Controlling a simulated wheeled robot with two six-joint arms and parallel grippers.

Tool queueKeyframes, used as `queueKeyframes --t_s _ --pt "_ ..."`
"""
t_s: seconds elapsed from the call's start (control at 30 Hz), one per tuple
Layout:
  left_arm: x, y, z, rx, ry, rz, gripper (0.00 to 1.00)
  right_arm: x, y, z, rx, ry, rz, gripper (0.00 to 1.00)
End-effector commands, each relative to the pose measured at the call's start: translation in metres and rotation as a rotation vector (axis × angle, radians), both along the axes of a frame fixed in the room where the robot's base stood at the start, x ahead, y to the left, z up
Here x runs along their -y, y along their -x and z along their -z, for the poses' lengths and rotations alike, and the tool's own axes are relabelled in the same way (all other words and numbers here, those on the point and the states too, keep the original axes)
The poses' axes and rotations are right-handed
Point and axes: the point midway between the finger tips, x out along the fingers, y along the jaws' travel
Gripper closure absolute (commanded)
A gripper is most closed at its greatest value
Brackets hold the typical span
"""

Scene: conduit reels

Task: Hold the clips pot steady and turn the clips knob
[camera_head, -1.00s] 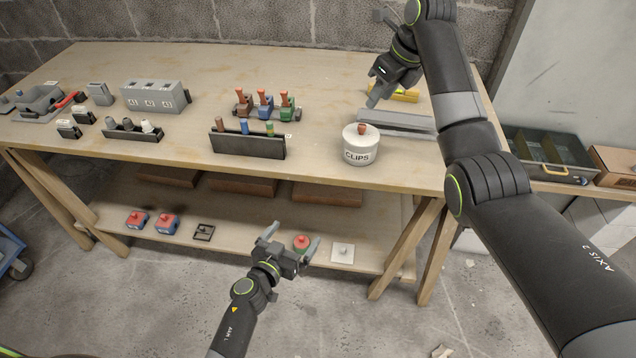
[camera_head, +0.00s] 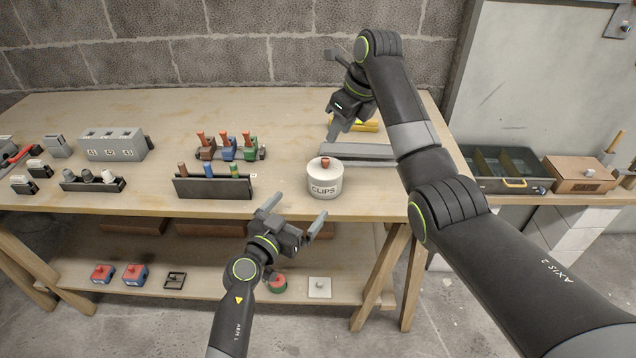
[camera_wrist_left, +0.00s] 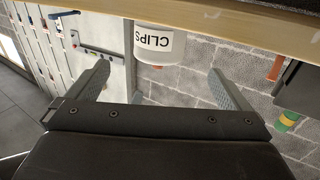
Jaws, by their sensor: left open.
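The clips pot (camera_head: 323,185) is a white round pot with a "CLIPS" label, upright near the front edge of the wooden bench. The clips knob (camera_head: 325,162) is a small red-brown knob on top of its lid. My left gripper (camera_head: 296,212) is open and empty, in front of the bench edge, below and apart from the pot. My right gripper (camera_head: 331,95) is above the bench behind the pot, its fingers spread and empty.
A grey channel (camera_head: 358,152) and a yellow item (camera_head: 368,126) lie behind the pot. A black rack (camera_head: 213,187) with coloured pegs stands left of it. The lower shelf (camera_head: 225,287) holds small parts. A green tray (camera_head: 505,170) and a cardboard box (camera_head: 582,175) are at right.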

Motion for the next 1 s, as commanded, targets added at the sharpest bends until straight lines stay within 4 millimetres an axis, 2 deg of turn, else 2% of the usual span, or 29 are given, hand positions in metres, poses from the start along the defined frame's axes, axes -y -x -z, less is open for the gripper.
queueKeyframes --t_s 0.1,0.5,0.73,1.0 --pt "0.011 -0.019 -0.001 0.0 0.0 0.002 0.0 0.0 0.0 0.0 0.0 0.0 0.0 0.64" --pt "0.039 -0.073 0.0 0.0 -0.001 0.001 0.0 0.0 0.0 0.0 0.0 0.0 0.0 0.64" --pt "0.052 -0.098 -0.001 -0.001 0.0 0.0 0.0 0.0 0.0 0.0 0.0 0.0 0.0 0.64" --pt "0.061 -0.115 0.0 0.0 0.001 0.001 0.0 0.0 0.0 0.0 0.0 0.0 0.0 0.64"
